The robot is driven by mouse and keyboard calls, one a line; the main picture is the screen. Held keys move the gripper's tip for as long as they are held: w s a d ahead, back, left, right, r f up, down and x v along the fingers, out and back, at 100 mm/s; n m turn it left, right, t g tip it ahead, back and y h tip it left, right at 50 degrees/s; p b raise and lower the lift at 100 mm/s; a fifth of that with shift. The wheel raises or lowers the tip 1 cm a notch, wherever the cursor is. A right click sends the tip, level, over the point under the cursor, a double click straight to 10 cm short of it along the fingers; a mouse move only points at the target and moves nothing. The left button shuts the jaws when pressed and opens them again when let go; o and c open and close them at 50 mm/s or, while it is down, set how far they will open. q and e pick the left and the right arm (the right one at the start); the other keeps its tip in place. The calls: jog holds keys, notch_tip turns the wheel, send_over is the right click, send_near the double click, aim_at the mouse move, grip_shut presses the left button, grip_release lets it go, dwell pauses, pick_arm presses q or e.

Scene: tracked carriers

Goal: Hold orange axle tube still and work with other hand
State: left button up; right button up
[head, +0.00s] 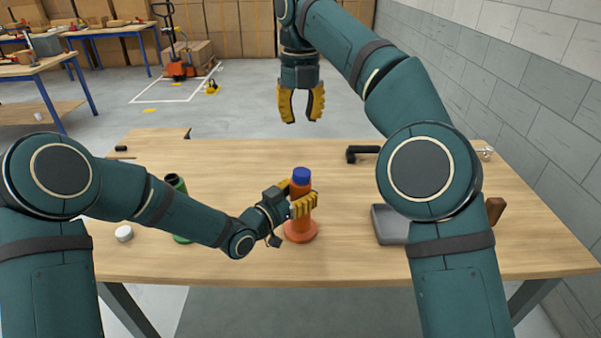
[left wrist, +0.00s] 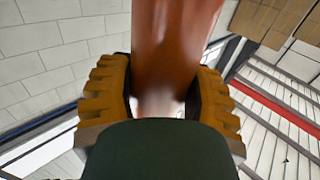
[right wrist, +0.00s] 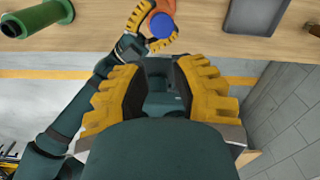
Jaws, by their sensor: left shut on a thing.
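The orange axle tube (head: 300,230) stands upright on the table in the head view, with a wide round base and a blue top (head: 302,174). My left gripper (head: 299,203) is shut around its upper part. In the left wrist view the tube (left wrist: 175,45) passes between the yellow fingers (left wrist: 160,100).
A grey tray (head: 390,224), a black-ended tool (head: 362,153) and a brown block (head: 495,210) lie right, around my right arm.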

jog(key=shift+r, duration=0.1)
jog(key=o, duration=0.7)
jog(key=shift+o, duration=0.6)
jog(key=shift+a, duration=0.1)
jog(key=m+t+h, duration=0.1)
jog(key=m+t, duration=0.4)
jog(key=m, duration=0.4)
send_near(300, 174)
jog(key=shift+x, duration=5.3)
jog(key=c, duration=1.2)
